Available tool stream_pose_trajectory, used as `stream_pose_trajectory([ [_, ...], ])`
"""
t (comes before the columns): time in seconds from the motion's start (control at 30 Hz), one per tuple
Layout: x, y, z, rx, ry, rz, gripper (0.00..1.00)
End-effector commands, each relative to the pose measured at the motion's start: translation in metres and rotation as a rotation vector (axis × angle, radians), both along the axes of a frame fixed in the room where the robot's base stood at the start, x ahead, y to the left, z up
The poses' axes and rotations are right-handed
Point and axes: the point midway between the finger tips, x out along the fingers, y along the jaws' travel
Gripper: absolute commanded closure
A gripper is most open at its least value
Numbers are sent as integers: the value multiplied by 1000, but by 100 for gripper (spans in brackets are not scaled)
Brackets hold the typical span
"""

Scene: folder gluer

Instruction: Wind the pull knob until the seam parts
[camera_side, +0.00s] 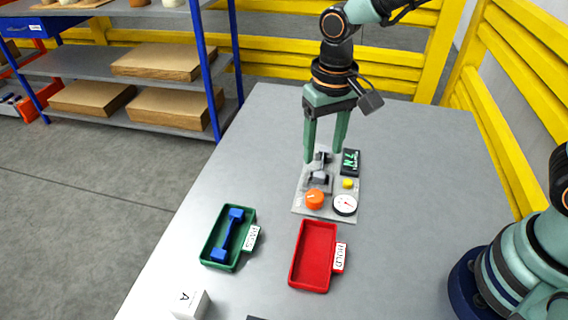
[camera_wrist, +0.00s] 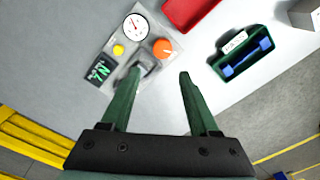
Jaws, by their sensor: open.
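A light grey panel (camera_side: 299,208) stands on the table and carries the controls. An orange round knob (camera_side: 315,199), which looks like the pull knob, sits at its front left; it also shows in the wrist view (camera_wrist: 162,47). A grey bracket-like mechanism (camera_side: 319,179) sits behind the knob; I cannot make out a seam on it. A white dial (camera_side: 345,204) with a red needle, a yellow button (camera_side: 348,183) and a dark display (camera_side: 351,162) with green characters are on the right. My gripper (camera_side: 322,158) is open and empty, pointing down over the panel's back part, apart from the knob.
A green tray (camera_side: 207,252) holding a blue dumbbell-shaped part (camera_side: 229,235) and an empty red tray (camera_side: 313,256) with a label lie in front. A white box (camera_side: 190,304) marked A is near the front edge. Yellow railings (camera_side: 275,57) stand behind.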

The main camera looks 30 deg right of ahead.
Motion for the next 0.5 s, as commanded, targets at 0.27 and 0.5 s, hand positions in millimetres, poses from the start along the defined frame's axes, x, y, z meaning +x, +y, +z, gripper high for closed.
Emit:
stream_pose_trajectory([
  [0.27,-1,4,-23,-6,14,-2,39],
  [0.5,-1,5,-69,-7,15,-1,39],
])
